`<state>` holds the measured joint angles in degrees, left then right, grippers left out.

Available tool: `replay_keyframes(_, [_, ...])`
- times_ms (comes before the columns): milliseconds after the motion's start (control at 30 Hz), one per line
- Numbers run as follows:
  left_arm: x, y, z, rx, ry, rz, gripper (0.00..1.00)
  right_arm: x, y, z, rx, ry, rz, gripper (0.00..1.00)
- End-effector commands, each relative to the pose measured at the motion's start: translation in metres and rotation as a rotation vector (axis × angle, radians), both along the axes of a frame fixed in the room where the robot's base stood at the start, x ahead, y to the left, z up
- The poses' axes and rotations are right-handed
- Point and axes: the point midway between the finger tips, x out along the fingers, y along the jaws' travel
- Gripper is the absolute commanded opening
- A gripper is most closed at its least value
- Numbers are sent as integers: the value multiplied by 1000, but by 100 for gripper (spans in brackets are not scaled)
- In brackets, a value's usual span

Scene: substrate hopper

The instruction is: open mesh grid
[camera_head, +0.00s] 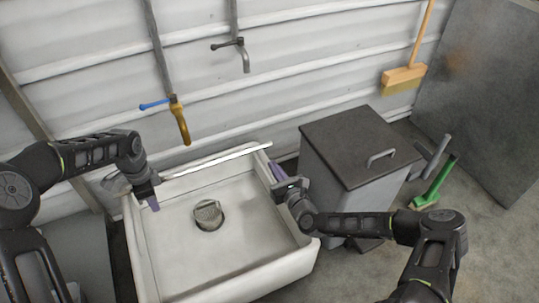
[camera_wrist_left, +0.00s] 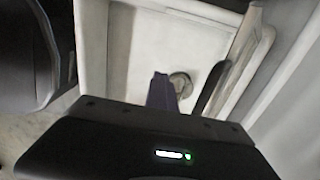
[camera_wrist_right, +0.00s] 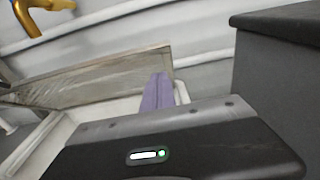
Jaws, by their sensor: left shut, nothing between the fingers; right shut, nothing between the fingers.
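The mesh grid (camera_head: 215,160) stands raised at the back of the white basin and shows almost edge-on as a thin pale bar in the head view. In the right wrist view the framed mesh grid (camera_wrist_right: 95,80) shows its face, tilted up. My left gripper (camera_head: 153,204) is shut and empty over the basin's left side; its purple fingers (camera_wrist_left: 162,90) point into the basin. My right gripper (camera_head: 276,171) is shut and empty at the basin's right rim. Its fingers (camera_wrist_right: 157,92) overlap the grid's right end; I cannot tell whether they touch it.
The open basin (camera_head: 240,270) has a round drain (camera_head: 208,214) in its floor. A dark-lidded grey bin (camera_head: 360,145) stands close on the right. A brass tap (camera_head: 180,120) and a grey tap (camera_head: 243,55) hang on the wall behind. A green brush (camera_head: 435,185) stands beyond the bin.

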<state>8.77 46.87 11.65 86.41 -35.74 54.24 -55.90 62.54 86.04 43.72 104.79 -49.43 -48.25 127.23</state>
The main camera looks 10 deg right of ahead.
Motion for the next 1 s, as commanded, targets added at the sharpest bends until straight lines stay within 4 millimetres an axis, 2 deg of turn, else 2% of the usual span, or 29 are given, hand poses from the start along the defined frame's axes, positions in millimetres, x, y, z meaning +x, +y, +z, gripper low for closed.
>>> replay_keyframes(100, [0,0,0,0,0,0,0,19,5,9,0,-3,1,0])
replay_keyframes(300, [0,0,0,0,0,0,0,35,7,22,-1,0,1,0])
replay_keyframes(700, [0,0,0,0,0,0,0,39,8,27,0,-2,0,0])
replay_keyframes(900, [0,0,0,0,0,0,0,50,10,39,2,-4,0,0])
replay_keyframes(1000, [0,0,0,0,0,0,0,50,10,39,1,-3,0,0])
